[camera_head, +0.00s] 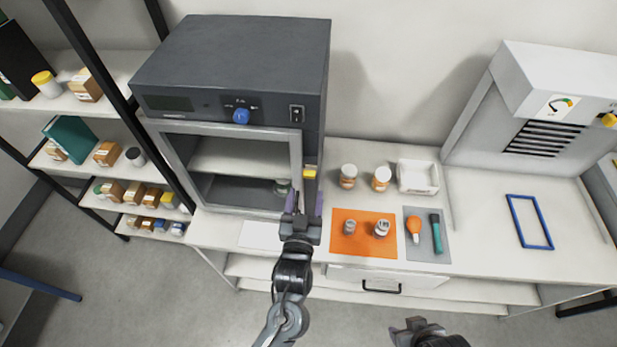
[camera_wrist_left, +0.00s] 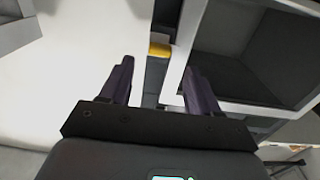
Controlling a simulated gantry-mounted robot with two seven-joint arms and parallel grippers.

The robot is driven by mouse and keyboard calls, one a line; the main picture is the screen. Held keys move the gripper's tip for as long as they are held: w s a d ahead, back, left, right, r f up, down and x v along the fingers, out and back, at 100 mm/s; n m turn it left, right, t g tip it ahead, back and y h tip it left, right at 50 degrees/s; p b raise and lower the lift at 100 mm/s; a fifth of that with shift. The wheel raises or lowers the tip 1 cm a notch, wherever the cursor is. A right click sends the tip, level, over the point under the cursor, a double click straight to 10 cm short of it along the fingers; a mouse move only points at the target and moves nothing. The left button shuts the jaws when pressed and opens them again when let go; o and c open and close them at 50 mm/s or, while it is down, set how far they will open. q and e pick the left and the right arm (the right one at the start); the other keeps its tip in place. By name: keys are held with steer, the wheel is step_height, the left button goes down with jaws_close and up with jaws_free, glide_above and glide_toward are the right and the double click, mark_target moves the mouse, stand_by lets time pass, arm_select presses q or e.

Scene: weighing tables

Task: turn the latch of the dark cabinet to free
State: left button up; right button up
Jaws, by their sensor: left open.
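The dark cabinet (camera_head: 230,60) stands at the left on the bench, its pale-framed front door (camera_head: 297,150) apparently closed. The yellow latch (camera_head: 310,173) sits just right of the door frame and lies roughly horizontal. In the left wrist view the latch (camera_wrist_left: 159,50) is ahead, between the lines of the two fingers. My left gripper (camera_head: 304,202) is open and empty, just in front of and below the latch, with no clear contact. My right gripper (camera_head: 406,330) is at the bottom edge, away from the cabinet; its jaw opening is unclear.
An orange mat (camera_head: 345,246) with two small containers and a grey mat (camera_head: 427,252) with tools lie right of my left gripper. Two jars and a white tray (camera_head: 418,177) stand behind them. A blue frame (camera_head: 530,222) lies at the right. Shelves stand at the far left.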

mark_target(309, 177)
arm_select(q)
steer(key=w, duration=0.6)
steer(key=shift+w+d+p, duration=0.2)
steer(key=shift+d+p, duration=0.15)
steer(key=shift+p, duration=0.05)
steer(key=c, duration=1)
steer(key=shift+c, duration=0.2)
